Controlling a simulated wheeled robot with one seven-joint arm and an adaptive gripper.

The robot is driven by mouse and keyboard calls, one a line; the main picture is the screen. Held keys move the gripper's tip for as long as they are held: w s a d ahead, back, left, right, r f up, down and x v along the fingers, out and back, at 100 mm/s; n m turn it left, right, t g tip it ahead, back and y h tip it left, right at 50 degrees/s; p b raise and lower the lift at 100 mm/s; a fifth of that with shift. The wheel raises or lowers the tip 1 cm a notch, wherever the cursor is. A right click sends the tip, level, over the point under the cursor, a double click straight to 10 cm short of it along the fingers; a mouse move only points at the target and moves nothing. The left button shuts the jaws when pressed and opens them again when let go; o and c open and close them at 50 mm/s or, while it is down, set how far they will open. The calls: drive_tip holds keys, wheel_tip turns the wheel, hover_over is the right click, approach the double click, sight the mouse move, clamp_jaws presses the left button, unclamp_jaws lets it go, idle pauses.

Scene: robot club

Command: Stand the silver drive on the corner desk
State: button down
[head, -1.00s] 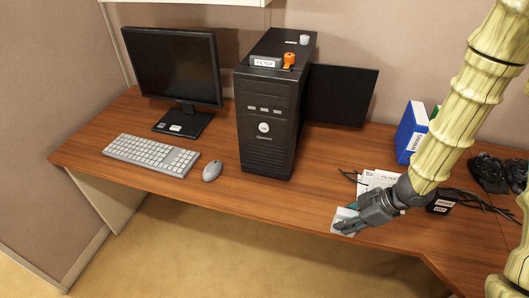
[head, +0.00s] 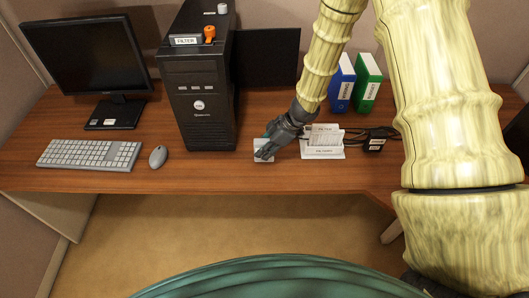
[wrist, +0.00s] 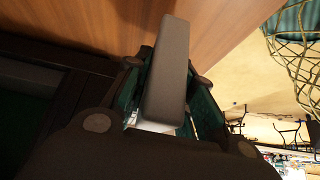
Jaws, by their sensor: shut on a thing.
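The silver drive (head: 263,157) is a small pale, flat block in the head view, in front of the desk's middle part. My gripper (head: 268,148) is shut on it and partly hides it. In the wrist view the drive (wrist: 168,72) shows as a grey slab between the fingers, seen along its narrow side. The corner desk (head: 215,172) is wood-topped and lies under the drive. I cannot tell whether the drive touches the top.
A black computer tower (head: 200,100) stands left of my gripper. A mouse (head: 158,156), keyboard (head: 90,154) and monitor (head: 88,60) are farther left. A white labelled tray (head: 323,153), black adapters (head: 374,145) with cables, and blue (head: 342,85) and green (head: 368,82) binders are to the right.

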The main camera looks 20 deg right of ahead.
drive_tip(key=shift+w+f+p, duration=0.1)
drive_tip(key=shift+f+p, duration=0.35)
drive_tip(key=shift+f, duration=1.3)
drive_tip(key=shift+f, duration=0.1)
drive_tip(key=c, duration=1.2)
unclamp_jaws()
drive_tip(key=shift+r, duration=0.2)
drive_tip(key=b+v, duration=0.1)
drive_tip(key=v, duration=1)
drive_tip(key=shift+d+r, duration=0.2)
drive_tip(key=shift+r, duration=0.15)
